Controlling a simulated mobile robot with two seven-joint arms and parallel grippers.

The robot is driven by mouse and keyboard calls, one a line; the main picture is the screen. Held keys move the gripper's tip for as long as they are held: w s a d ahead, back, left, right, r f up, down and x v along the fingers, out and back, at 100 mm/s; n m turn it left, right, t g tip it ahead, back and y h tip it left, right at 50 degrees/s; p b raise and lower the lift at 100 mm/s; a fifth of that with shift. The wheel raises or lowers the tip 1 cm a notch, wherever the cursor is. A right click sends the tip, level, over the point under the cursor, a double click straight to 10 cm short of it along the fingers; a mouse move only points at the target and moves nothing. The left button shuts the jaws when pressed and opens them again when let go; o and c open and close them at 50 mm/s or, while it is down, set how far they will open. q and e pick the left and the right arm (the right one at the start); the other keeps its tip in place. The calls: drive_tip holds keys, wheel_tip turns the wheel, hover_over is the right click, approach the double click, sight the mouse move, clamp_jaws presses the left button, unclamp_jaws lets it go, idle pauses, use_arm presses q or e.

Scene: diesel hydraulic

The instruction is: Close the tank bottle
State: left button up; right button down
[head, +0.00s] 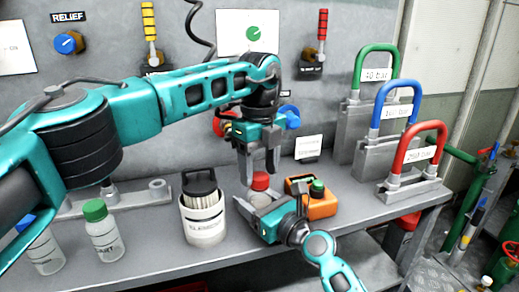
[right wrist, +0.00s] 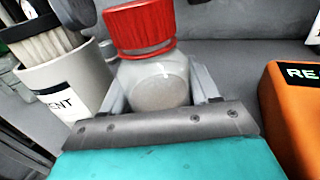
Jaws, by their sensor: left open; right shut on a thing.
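The tank bottle (head: 261,199) is a clear bottle with pale contents, standing at the bench's front middle. A red cap (head: 260,181) sits on its top; the right wrist view shows the bottle (right wrist: 155,85) and the ribbed cap (right wrist: 140,28) close up. I cannot tell how tightly the cap is seated. My right gripper (head: 262,205) is shut on the bottle's body, one finger on each side. My left gripper (head: 259,176) points down from above, open, its fingers at about the cap's height; whether they touch it is unclear.
A white container (head: 204,226) of sticks stands close left of the bottle, and an orange device (head: 318,207) close right. Large metal blocks with coloured handles (head: 411,178) stand at the right. The panel wall rises behind.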

use_arm(q)
drive_tip(key=shift+f, duration=0.6)
